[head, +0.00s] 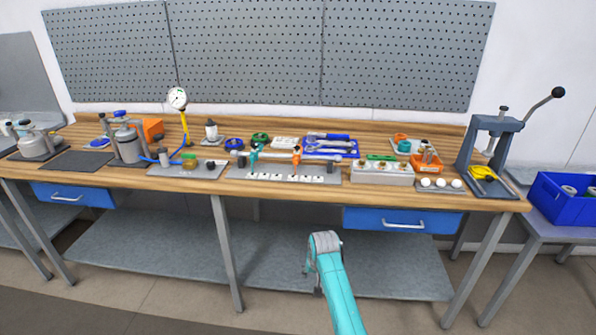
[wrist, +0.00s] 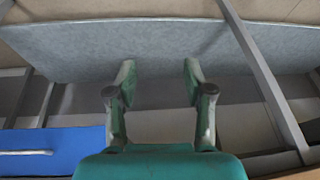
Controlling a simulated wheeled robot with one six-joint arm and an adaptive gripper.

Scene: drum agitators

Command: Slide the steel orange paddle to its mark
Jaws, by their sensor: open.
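An orange paddle (head: 296,155) stands upright on a long grey base plate (head: 285,176) on the workbench, at the middle in the head view. A teal paddle (head: 253,158) stands on the same plate to its left. Small white marks (head: 290,178) run along the plate's front; what they show is too small to read. My gripper (wrist: 155,78) is open and empty in the wrist view, its two green fingers apart. It is below the benchtop, in front of the lower shelf, well away from the paddle. My teal arm (head: 335,285) shows at the bottom of the head view.
The wooden workbench (head: 190,185) has blue drawers (head: 400,220) under its front edge and a grey lower shelf (head: 180,250). A dial gauge (head: 178,98) stands left of the plate. A grey block with knobs (head: 380,174) and a lever press (head: 490,145) stand right.

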